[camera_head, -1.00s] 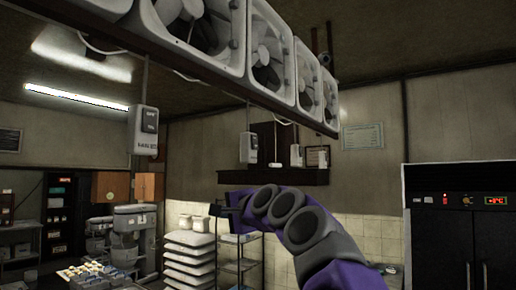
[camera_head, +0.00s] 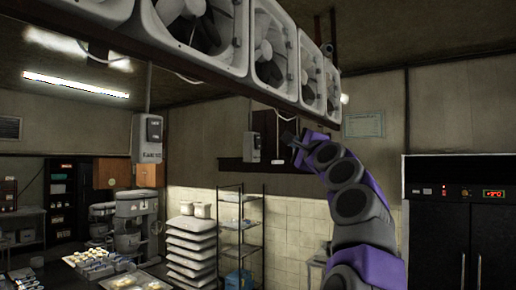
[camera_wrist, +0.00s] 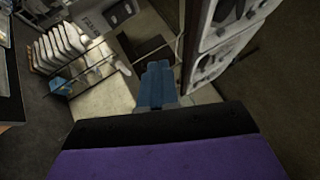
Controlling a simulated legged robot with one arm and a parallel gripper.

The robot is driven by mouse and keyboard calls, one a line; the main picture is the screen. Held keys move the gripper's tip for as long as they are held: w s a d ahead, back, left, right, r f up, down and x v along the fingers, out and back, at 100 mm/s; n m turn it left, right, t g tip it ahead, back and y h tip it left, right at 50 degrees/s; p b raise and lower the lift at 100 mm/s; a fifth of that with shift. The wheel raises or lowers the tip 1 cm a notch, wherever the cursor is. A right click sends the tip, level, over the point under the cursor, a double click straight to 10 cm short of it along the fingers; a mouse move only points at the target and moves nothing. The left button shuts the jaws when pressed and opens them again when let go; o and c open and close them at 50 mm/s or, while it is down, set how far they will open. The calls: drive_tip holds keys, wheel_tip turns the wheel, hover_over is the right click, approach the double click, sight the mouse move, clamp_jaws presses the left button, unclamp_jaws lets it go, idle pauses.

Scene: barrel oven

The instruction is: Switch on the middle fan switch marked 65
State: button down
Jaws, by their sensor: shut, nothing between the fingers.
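Grey fan switch boxes hang on cords below the fan beam. The near left box (camera_head: 147,138) has a dark switch and a label I cannot read clearly. The middle box (camera_head: 251,147) hangs farther back, its marking too small to read. A third box is not visible now; my arm covers that area. My gripper (camera_head: 287,138) is raised just right of the middle box, apart from it in the picture. In the wrist view, my gripper (camera_wrist: 158,68) has its fingers together and empty. A switch box (camera_wrist: 121,12) shows at that view's top edge; I cannot tell which.
Large fans (camera_head: 270,50) line the beam (camera_head: 215,75) above my gripper. A wire rack (camera_head: 240,225) and stacked white trays (camera_head: 190,250) stand below. A mixer (camera_head: 135,220) is at the left, a dark fridge (camera_head: 455,220) at the right.

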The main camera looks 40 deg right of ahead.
drive_tip(key=p, duration=0.1)
approach(258, 142)
drive_tip(key=w+d+r, duration=0.2)
drive_tip(key=w+d, duration=0.1)
drive_tip(key=w, duration=0.2)
drive_tip(key=shift+w+d+f+p, duration=0.35)
drive_tip(key=shift+d+p, duration=0.1)
drive_tip(key=shift+d, duration=0.05)
idle(2.4)
